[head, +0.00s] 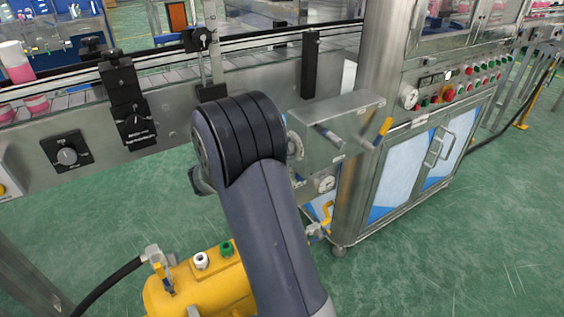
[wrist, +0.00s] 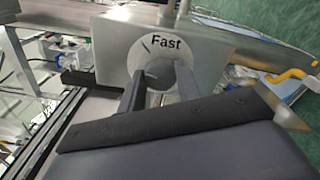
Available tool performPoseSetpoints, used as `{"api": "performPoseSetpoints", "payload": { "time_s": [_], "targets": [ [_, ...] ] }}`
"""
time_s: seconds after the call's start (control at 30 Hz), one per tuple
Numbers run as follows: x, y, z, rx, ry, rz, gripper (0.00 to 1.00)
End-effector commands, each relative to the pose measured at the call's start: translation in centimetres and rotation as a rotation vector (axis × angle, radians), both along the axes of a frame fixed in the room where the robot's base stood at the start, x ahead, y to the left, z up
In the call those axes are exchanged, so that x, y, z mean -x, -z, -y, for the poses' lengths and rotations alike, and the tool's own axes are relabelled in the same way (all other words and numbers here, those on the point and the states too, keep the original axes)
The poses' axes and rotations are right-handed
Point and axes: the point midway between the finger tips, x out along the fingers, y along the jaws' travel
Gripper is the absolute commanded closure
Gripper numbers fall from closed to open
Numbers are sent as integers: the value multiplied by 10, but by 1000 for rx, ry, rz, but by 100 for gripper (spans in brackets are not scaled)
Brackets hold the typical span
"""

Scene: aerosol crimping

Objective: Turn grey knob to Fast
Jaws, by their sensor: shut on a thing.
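The grey knob (wrist: 158,74) is in the wrist view, in the middle of a round pale dial (wrist: 140,52) on a metal box (wrist: 112,45). The dial carries the black word "Fast" at its upper right and a short dark line left of that word. My gripper (wrist: 160,84) has one finger on each side of the knob and is shut on it. The fingers hide part of the knob, and I cannot tell where it points. In the head view my arm hides the gripper and the knob; the metal box (head: 335,118) shows right of the arm.
A black dial plate (head: 66,151) and a black bracket (head: 133,122) are on the conveyor's side panel at left. A yellow tank (head: 215,283) stands below my arm. A yellow-handled valve (head: 383,131) is right of the box. A steel cabinet (head: 432,140) stands farther right; green floor is open in front.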

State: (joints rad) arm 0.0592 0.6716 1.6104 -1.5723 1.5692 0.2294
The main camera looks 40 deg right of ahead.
Motion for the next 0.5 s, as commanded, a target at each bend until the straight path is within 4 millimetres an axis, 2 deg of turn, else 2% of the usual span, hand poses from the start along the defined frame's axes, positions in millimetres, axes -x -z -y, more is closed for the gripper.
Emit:
{"api": "performPoseSetpoints", "payload": {
  "time_s": [0.03, 0.5],
  "targets": [
    [0, 7, 0, 2, 1, 48, 91],
    [1, 6, 0, 25, 1, 437, 91]
  ]
}}
